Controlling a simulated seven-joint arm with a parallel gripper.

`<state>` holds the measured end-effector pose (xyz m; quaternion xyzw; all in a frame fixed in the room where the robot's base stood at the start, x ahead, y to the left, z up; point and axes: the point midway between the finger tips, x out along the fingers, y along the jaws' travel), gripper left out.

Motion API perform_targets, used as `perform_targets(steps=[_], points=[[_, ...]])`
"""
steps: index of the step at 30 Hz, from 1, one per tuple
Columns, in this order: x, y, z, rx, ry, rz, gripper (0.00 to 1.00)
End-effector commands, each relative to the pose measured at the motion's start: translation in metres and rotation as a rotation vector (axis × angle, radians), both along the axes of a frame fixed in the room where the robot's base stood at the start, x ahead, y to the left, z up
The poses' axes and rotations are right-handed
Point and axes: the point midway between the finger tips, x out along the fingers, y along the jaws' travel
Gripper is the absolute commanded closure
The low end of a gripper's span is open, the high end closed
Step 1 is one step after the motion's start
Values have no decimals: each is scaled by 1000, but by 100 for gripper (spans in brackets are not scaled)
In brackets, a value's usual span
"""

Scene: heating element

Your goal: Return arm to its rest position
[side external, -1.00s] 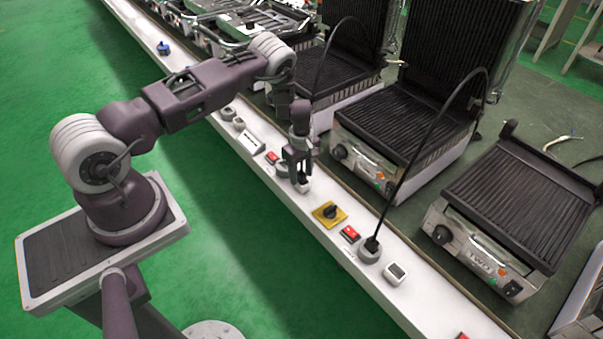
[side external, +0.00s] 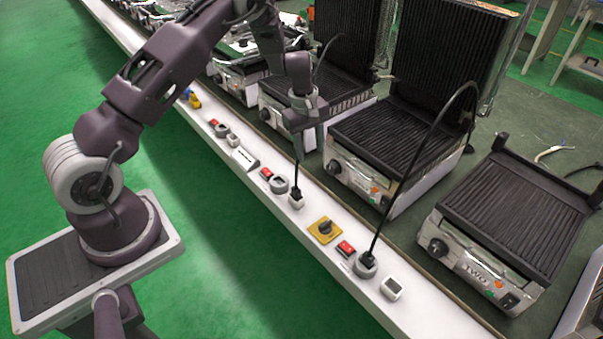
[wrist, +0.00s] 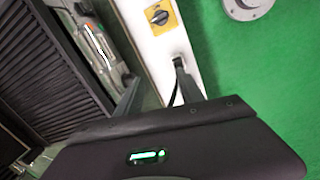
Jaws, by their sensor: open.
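My gripper (side external: 309,142) hangs above the white counter strip, fingers pointing down, in the side view. In the wrist view its two dark fingers (wrist: 154,78) stand apart with nothing clearly held between them. Below it a black plug (side external: 296,190) sits in a white socket (side external: 297,201) on the strip. Its black cable rises from the plug and passes close to or behind my gripper; I cannot tell whether they touch. My gripper is clear above the plug.
Contact grills stand along the line, including one with a raised lid (side external: 418,140) and one at right (side external: 512,215). A cable arches to a second plug (side external: 367,260). The strip holds a yellow rotary switch (side external: 325,230) and red switches (side external: 346,248). Green floor (side external: 230,270) is open in front.

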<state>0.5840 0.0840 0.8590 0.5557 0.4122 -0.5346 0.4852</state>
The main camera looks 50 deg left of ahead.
Motion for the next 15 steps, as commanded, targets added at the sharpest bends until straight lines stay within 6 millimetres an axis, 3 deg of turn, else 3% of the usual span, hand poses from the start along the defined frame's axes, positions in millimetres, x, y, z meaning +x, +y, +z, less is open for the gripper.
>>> perform_targets(steps=[1, 3, 5, 7, 9, 12, 15], points=[[0, -18, 52, -15, -51, -82, 55], [-15, -44, 116, -25, -107, -222, 55], [-37, -66, 167, -23, -158, -350, 55], [-73, -89, 220, -3, -214, -508, 55], [-116, -109, 261, 37, -268, -670, 55], [-186, -129, 299, 127, -329, -895, 55], [-251, -136, 311, 243, -366, -1089, 55]])
